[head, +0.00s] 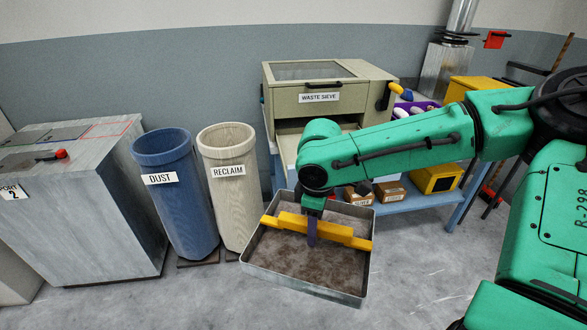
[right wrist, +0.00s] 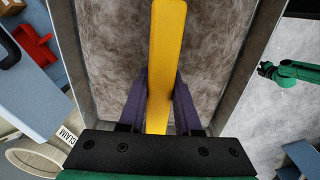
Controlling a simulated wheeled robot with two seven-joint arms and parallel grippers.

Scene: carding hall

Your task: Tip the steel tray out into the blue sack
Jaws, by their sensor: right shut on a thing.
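The steel tray (head: 352,292) is a shallow open box, roughly level, with a layer of grey-brown waste (head: 285,253) on its floor. A yellow bar handle (head: 345,240) spans it. My right gripper (head: 311,232) is shut on that handle; the right wrist view shows its purple fingers (right wrist: 160,105) on both sides of the bar. The blue sack (head: 188,210), labelled DUST, stands upright and open-topped left of the tray. The cream RECLAIM sack (head: 232,190) stands between them. The insides of both sacks are mostly hidden. My left gripper (right wrist: 267,70) seems to show small in the right wrist view.
A waste sieve (head: 320,85) stands on a blue bench (head: 425,200) behind the tray, with small boxes (head: 390,190) on the lower shelf. A grey cabinet (head: 90,220) is left of the blue sack. The floor in front is clear.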

